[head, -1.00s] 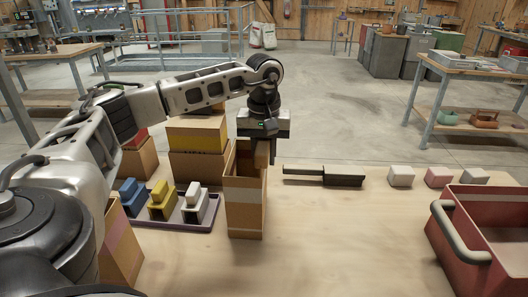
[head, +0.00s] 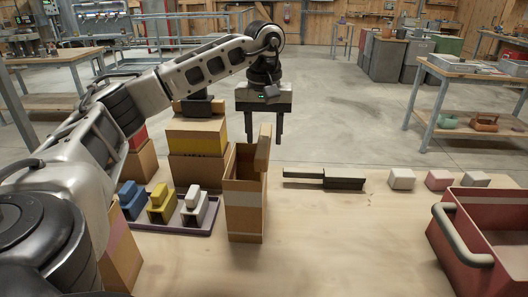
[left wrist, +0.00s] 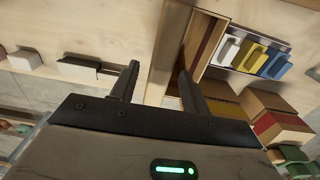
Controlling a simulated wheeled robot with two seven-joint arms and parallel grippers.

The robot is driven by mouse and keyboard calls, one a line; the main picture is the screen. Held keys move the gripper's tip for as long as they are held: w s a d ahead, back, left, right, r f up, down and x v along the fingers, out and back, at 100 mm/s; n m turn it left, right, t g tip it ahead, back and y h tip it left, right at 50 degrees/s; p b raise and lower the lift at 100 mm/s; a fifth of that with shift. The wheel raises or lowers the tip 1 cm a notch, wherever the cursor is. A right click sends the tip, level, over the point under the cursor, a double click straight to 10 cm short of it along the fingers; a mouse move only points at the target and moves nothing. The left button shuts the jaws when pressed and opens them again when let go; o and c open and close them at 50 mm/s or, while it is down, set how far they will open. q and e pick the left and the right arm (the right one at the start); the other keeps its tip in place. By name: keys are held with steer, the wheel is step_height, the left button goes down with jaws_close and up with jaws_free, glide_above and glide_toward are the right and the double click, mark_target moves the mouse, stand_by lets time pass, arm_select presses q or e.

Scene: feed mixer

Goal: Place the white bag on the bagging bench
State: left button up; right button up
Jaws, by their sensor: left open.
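I see no clear white bag. A white block with a raised top (head: 194,212) sits on a dark tray (head: 205,229), beside a yellow one (head: 162,204) and a blue one (head: 132,198). My left gripper (head: 264,138) is open and empty, its fingers pointing down above a tall open cardboard box (head: 244,212). A tan piece (head: 262,150) sticks up at the box's right side, just below the fingers. The left wrist view shows the open fingers (left wrist: 158,72) beside the box. My right gripper is out of view.
A dark flat tool (head: 325,178) lies right of the box. White (head: 402,179), pink (head: 438,180) and pale (head: 476,179) blocks stand farther right. A red bin (head: 482,240) is at the right front. Stacked cartons (head: 196,152) stand behind the tray. The bench's front middle is clear.

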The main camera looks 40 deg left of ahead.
arm_select(q)
step_height(320, 180, up, 6)
steer(key=shift+f, duration=0.15)
steer(key=shift+s+f, duration=0.1)
stand_by(0.5)
